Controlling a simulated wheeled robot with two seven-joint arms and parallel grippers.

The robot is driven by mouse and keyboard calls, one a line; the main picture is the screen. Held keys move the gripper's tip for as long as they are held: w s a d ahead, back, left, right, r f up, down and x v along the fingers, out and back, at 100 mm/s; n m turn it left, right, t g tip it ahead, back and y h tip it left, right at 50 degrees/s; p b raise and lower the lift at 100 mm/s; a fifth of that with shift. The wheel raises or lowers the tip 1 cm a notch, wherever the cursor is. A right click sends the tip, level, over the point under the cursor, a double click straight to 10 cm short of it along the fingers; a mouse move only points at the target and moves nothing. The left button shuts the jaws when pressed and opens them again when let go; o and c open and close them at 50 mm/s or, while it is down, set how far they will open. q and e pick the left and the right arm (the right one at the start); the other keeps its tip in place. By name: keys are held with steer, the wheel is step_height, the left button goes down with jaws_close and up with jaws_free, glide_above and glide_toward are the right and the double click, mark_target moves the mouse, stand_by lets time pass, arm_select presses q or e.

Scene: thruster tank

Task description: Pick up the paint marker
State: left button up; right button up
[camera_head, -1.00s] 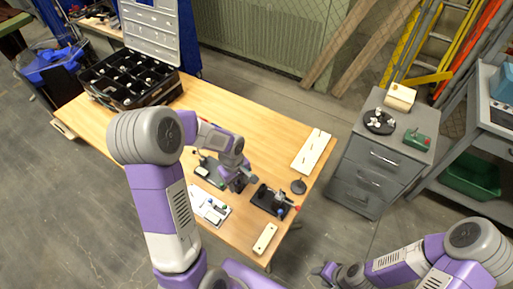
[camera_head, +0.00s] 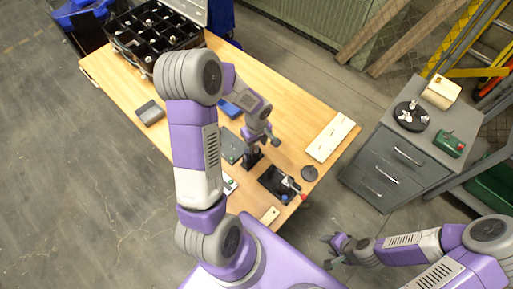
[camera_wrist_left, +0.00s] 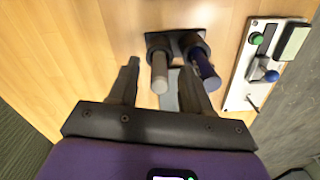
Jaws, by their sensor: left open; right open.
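In the left wrist view, two upright cylinders stand in a dark holder (camera_wrist_left: 178,42): one with a pale beige end (camera_wrist_left: 160,72) and a dark blue one with a pale end (camera_wrist_left: 204,66). I cannot tell for certain which is the paint marker. My left gripper (camera_wrist_left: 160,72) is open and empty; its fingers lie either side of the beige cylinder in the picture, the right finger close by the blue one. In the head view my left gripper (camera_head: 269,142) is over the table near the dark holder (camera_head: 252,158). My right gripper (camera_head: 335,249) is open and empty, off the table's front right.
A button panel (camera_wrist_left: 258,62) stands right of the holder. A drawer cabinet (camera_head: 395,165) is right.

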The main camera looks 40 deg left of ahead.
arm_select(q)
jaws_close()
steer(key=shift+r, duration=0.1)
stand_by(0.3)
step_height(320, 180, up, 10)
steer(key=shift+f+p, duration=0.1)
steer(key=shift+p, duration=0.85)
